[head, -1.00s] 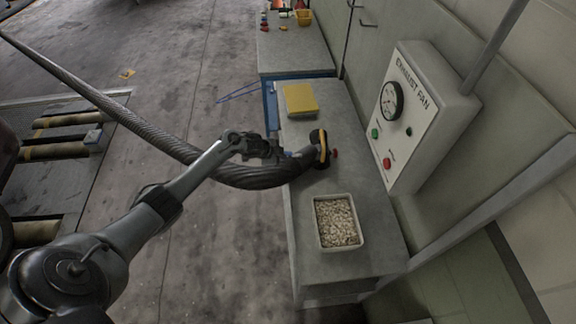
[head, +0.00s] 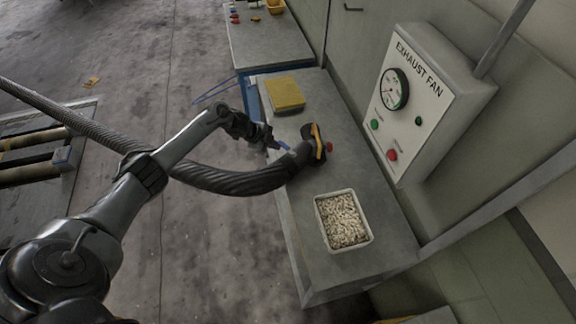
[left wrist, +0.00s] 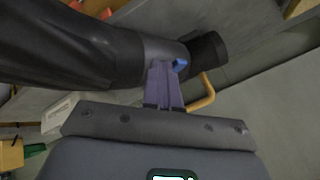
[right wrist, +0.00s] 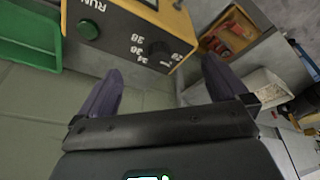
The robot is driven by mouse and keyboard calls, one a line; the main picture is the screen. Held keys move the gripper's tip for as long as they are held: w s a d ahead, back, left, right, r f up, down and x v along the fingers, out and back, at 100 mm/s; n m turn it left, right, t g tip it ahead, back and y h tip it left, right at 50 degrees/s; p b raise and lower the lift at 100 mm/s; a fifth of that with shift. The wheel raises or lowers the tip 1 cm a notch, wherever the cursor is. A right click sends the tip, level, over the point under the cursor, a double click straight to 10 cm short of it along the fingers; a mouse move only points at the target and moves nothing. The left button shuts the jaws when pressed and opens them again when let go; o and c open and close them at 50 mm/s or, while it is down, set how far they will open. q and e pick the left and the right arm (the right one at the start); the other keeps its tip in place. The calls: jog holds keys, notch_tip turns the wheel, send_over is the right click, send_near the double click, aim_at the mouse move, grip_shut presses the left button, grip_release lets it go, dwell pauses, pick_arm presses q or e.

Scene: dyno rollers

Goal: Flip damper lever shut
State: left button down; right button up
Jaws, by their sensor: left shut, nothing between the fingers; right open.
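The thick grey exhaust hose (head: 235,181) ends in a dark nozzle (head: 313,146) with a yellow-orange part, lying over the grey bench. A small blue piece, apparently the damper lever (left wrist: 180,64), sits on the nozzle's collar in the left wrist view. My left gripper (head: 274,142) is beside the collar. In the left wrist view its purple fingers (left wrist: 161,72) are shut with nothing between them, their tips against or just in front of the collar next to the blue piece; contact is unclear. My right gripper (right wrist: 160,78) is open and empty, seen only in its own wrist view.
A tray of pale pellets (head: 343,221) and a yellow pad (head: 286,94) lie on the bench (head: 296,240). The exhaust fan box (head: 431,100) hangs on the wall to the right.

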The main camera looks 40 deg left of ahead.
jog(key=shift+f, duration=0.15)
pick_arm(q)
jog(key=shift+w, duration=0.1)
pick_arm(e)
jog(key=shift+a, duration=0.1)
dwell(0.3)
jog(key=shift+r+p, duration=0.4)
jog(key=shift+r, duration=0.15)
jog(key=shift+s+a+r+p, duration=0.2)
jog(key=shift+r+p, duration=0.35)
jog(key=shift+s+a+r+p, duration=0.15)
jog(key=shift+r+p, duration=0.35)
jog(key=shift+r, duration=0.05)
pick_arm(q)
jog(key=s+f+v, duration=0.1)
jog(key=s+v, duration=0.1)
jog(key=v, duration=1)
jog(key=shift+s+a+f, duration=0.2)
jog(key=shift+a+f, duration=0.1)
jog(key=shift+a, duration=0.05)
pick_arm(e)
jog(key=shift+d+f, duration=0.15)
jog(key=shift+f, duration=0.1)
